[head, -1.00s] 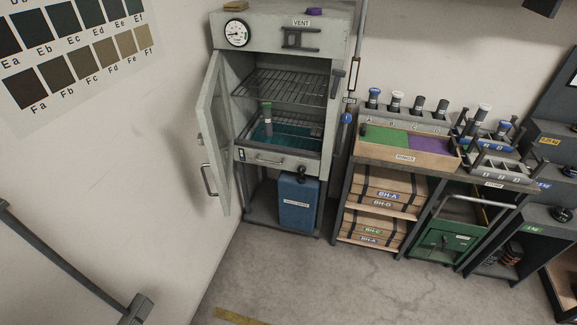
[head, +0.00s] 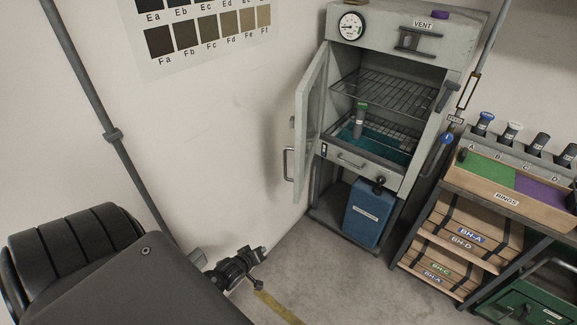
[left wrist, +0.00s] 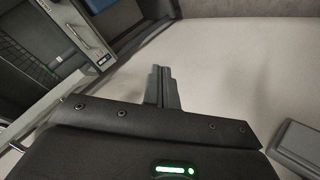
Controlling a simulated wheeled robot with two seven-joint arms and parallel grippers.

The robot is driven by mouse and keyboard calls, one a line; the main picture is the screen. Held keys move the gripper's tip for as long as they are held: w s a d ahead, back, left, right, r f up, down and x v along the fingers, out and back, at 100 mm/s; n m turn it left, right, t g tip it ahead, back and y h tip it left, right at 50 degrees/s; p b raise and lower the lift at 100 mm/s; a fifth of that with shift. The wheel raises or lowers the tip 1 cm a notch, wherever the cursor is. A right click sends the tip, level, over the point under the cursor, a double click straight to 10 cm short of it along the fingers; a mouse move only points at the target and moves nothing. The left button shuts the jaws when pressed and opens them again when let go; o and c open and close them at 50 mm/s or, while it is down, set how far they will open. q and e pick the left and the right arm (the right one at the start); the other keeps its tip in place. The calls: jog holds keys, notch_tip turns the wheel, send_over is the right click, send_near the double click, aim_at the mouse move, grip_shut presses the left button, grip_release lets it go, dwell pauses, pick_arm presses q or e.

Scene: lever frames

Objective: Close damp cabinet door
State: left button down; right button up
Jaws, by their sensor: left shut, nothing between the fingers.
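The grey damp cabinet (head: 385,50) stands against the wall in the head view, with a dial on its top front. Its door (head: 303,150) is swung open to the left, and a handle (head: 288,163) shows on its outer side. Inside are wire shelves and a green-capped cylinder (head: 360,118) over a teal tray. My left gripper (head: 240,268) is low, in front and left of the door, apart from it. In the left wrist view its fingers (left wrist: 164,85) are together and empty, with the cabinet at the upper left. My right gripper is out of view.
A blue container (head: 366,210) stands under the cabinet. A shelf of boxes with a rings tray (head: 505,190) is at the right. A pipe (head: 90,100) runs along the left wall. Grey floor is free in front of the cabinet.

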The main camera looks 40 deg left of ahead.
pick_arm(q)
jog(key=w+a+r+n+t, duration=0.2)
jog(key=w+r, duration=0.1)
jog(key=r, duration=0.5)
jog(key=w+a+r+n+t, duration=0.2)
jog(key=w+r+n, duration=0.1)
jog(key=r, duration=0.6)
jog(key=n+t+y+b, duration=0.1)
jog(key=n+t+b, duration=0.1)
jog(key=n+t, duration=0.1)
send_near(292, 149)
jog(key=s+a, duration=0.2)
jog(key=s, duration=0.4)
jog(key=w+p, duration=0.1)
jog(key=w, duration=0.2)
jog(key=w+p, duration=0.2)
jog(key=w, duration=0.2)
jog(key=w+d+p, duration=0.1)
jog(key=w, duration=0.3)
jog(key=shift+w+f+p, duration=0.15)
jog(key=shift+f+p, duration=0.1)
jog(key=shift+p, duration=0.05)
jog(key=shift+w+d+f, duration=0.1)
jog(key=shift+d, duration=0.15)
jog(key=shift+d, duration=0.2)
